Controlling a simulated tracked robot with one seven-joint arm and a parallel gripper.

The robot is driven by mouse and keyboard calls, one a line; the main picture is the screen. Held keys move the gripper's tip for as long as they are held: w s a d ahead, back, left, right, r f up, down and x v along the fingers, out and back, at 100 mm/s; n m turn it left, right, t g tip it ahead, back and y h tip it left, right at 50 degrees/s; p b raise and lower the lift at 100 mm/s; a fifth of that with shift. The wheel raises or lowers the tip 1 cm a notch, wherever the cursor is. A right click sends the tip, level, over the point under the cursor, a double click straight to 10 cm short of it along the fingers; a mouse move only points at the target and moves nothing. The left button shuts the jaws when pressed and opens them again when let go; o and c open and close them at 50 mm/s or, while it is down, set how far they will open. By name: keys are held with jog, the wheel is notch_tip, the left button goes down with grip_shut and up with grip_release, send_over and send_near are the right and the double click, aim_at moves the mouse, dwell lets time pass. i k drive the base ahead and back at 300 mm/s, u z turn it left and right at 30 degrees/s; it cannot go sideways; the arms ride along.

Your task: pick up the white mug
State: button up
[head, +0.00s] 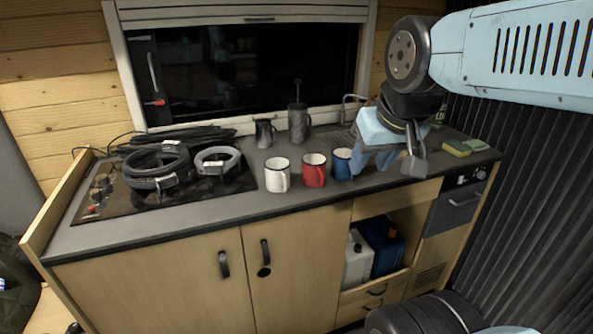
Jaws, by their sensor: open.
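The white mug (275,177) stands upright on the grey counter in the head view, with its handle toward the viewer. A red mug (313,171) stands just to its right, and a blue mug (341,165) stands right of that. My gripper (385,172) is open and empty, to the right of the mugs. It appears above or near the counter; its exact height is hard to tell. It is nearest the blue mug in the picture and well apart from the white mug.
Coiled black cables (156,166) lie on the dark hob at the left. A dark jug (265,133) and a taller dark pot (299,123) stand behind the mugs. A sponge (456,148) lies at the right. The counter (225,207) is clear in front of the mugs.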

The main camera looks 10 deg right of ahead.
aim_at(280, 178)
jog(key=k, duration=1.3)
jog(key=z, duration=0.4)
jog(key=i, duration=0.6)
jog(key=z, duration=0.5)
jog(key=i, duration=1.15)
jog(key=u, duration=0.7)
